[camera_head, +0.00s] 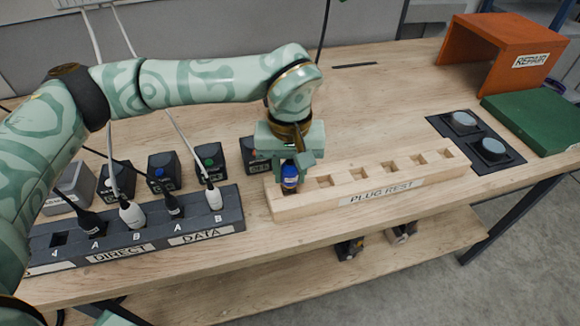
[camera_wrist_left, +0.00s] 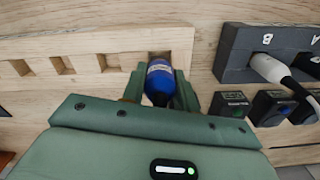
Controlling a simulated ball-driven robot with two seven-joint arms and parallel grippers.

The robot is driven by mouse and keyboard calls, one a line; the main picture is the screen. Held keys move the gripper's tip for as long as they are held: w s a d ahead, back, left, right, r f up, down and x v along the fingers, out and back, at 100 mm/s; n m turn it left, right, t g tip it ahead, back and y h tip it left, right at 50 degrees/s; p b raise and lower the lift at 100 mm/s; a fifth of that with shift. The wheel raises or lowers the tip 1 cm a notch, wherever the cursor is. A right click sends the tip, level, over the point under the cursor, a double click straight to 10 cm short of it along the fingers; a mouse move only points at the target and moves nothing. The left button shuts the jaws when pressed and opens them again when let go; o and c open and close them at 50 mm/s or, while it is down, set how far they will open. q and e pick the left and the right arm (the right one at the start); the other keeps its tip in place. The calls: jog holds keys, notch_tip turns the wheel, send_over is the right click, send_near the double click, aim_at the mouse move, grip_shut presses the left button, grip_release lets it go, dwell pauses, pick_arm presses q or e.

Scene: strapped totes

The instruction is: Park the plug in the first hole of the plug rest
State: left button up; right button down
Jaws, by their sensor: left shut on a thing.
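The plug (camera_head: 289,176) is blue with a pale band around it. It also shows in the left wrist view (camera_wrist_left: 159,84). My left gripper (camera_head: 291,167) points down and is shut on the plug, with one finger on each side in the wrist view. The plug rest (camera_head: 375,198) is a long pale wooden block with a row of square holes. The plug is upright at the hole at the rest's left end in the head view. I cannot tell how deep its lower end sits. The other holes look empty. My right gripper is not in view.
A dark socket strip (camera_head: 142,228) holding several plugs stands left of the rest. Small dark boxes (camera_head: 210,160) stand behind it. A dark pad with two round discs (camera_head: 476,139), a green slab (camera_head: 535,120) and an orange repair stand (camera_head: 500,45) lie to the right.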

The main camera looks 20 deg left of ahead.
pick_arm(q)
jog(key=shift+f+b, duration=0.4)
jog(key=shift+f, duration=0.65)
jog(key=o, duration=1.2)
jog(key=shift+c, duration=0.2)
